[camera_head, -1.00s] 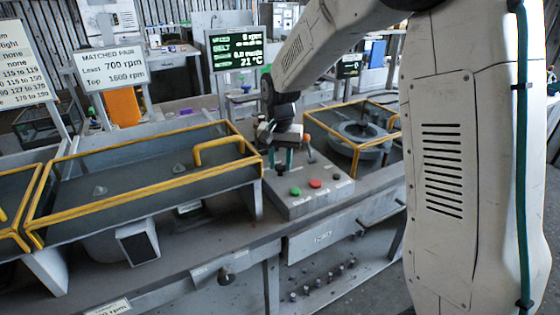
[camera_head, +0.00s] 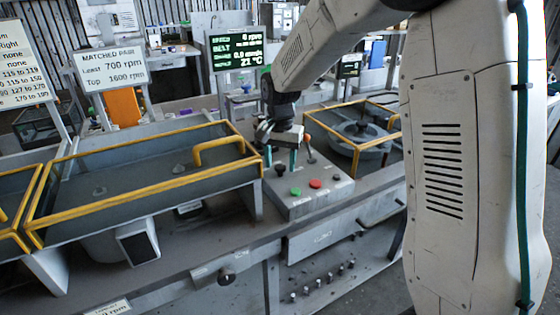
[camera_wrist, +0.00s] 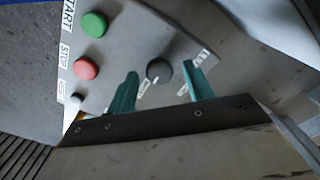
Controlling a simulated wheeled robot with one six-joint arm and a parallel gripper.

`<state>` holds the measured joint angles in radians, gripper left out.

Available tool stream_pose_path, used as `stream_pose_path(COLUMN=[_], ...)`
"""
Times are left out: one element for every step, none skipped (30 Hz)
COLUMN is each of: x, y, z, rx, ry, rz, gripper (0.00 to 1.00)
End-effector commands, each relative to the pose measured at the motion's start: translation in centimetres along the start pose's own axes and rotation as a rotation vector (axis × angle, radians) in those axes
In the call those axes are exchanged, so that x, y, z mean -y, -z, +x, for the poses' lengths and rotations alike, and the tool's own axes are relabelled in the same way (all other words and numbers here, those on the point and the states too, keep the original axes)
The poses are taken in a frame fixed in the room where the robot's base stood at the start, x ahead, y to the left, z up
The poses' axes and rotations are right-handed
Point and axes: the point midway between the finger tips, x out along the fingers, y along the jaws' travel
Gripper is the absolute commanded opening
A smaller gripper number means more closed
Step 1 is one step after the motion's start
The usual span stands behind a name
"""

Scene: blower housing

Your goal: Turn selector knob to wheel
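The selector knob (camera_wrist: 159,70) is a small dark round knob on the sloped grey control panel (camera_wrist: 137,30). It also shows in the head view (camera_head: 281,170), low between the fingers. My gripper (camera_wrist: 159,71) is open, with one teal finger on each side of the knob. Gaps show between the knob and both fingertips, so it is not gripped. In the head view my gripper (camera_head: 281,160) hangs over the left rear of the panel. Small labels beside the knob are partly covered by the fingers and unreadable.
A green START button (camera_wrist: 94,24), a red STOP button (camera_wrist: 85,67) and a small dark button (camera_wrist: 77,98) line the panel. An orange-topped lever (camera_head: 308,146) stands right of my gripper. Yellow rails (camera_head: 195,160) border the bays on both sides. A green-text display (camera_head: 237,50) stands behind.

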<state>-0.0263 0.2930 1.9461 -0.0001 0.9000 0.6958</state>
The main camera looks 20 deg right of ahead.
Motion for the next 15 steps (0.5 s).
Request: stream_pose_path(x=[0.0, 0.0, 0.0, 0.0, 0.0, 0.0, 0.0, 0.0, 0.0, 0.0, 0.0, 0.0, 0.1, 0.0, 0.0], y=[0.0, 0.0, 0.0, 0.0, 0.0, 0.0, 0.0, 0.0, 0.0, 0.0, 0.0, 0.0, 0.0, 0.0, 0.0], z=[0.0, 0.0, 0.0, 0.0, -0.1, -0.2, -0.5, -0.8, -1.3, -1.8, -2.3, -3.1, -3.6, -4.1, -4.8], rx=[0.001, 0.001, 0.001, 0.001, 0.001, 0.000, 0.000, 0.000, 0.000, -0.001, -0.002, -0.002, -0.002, -0.001, -0.002], ry=[0.000, -0.001, -0.001, -0.001, -0.001, 0.000, 0.000, 0.000, 0.000, 0.001, 0.002, 0.002, 0.002, 0.001, 0.002], rz=[0.000, 0.000, -0.001, -0.001, -0.001, -0.001, -0.001, -0.001, -0.001, -0.001, -0.001, -0.001, -0.001, 0.000, 0.000], gripper=[0.52, 0.52, 0.52, 0.52, 0.52, 0.52, 0.52, 0.52, 0.52, 0.52, 0.52, 0.52, 0.52, 0.52, 0.52])
